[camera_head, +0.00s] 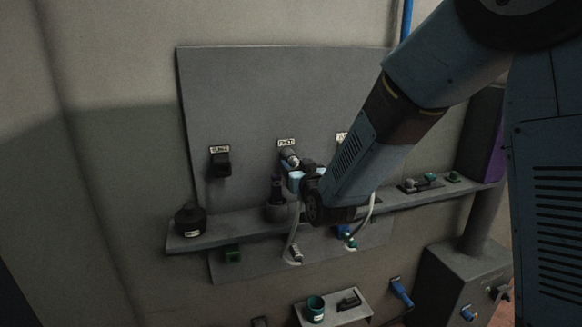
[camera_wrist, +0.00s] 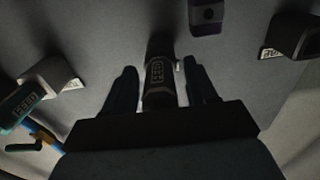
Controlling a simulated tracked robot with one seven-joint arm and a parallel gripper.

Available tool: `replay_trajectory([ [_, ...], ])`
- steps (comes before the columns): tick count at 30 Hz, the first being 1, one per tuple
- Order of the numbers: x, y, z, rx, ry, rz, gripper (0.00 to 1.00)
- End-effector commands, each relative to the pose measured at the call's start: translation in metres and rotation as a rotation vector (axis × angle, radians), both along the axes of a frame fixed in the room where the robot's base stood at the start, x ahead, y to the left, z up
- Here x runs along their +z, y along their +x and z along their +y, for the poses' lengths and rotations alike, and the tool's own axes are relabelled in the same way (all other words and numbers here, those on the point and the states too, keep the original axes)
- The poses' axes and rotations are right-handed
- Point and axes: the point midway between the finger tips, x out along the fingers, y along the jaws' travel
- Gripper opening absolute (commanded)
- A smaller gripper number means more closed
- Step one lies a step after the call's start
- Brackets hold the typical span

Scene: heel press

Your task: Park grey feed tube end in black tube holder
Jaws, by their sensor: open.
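A dark grey cylindrical end with a printed plate (camera_wrist: 158,75) lies between the fingers of my gripper (camera_wrist: 161,68) in the wrist view. The fingers are open, with a narrow gap on each side of it. In the head view, my gripper (camera_head: 298,178) is at the middle of the panel, just below a grey tube end (camera_head: 289,156) by the middle label. A grey tube (camera_head: 294,236) hangs below my gripper. A black holder (camera_head: 220,162) sits under the left label. My arm hides part of the panel, including whatever is under the right label.
A blue-green labelled part (camera_wrist: 22,106) is at far left.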

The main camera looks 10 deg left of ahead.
Motion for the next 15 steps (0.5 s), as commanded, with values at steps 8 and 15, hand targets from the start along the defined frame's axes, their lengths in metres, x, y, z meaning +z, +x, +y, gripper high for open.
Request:
replay_trajectory([
  [8,0.0000,0.0000,0.0000,0.000,0.000,0.000,0.57],
  [15,0.0000,-0.0001,0.0002,0.000,0.000,0.000,0.57],
])
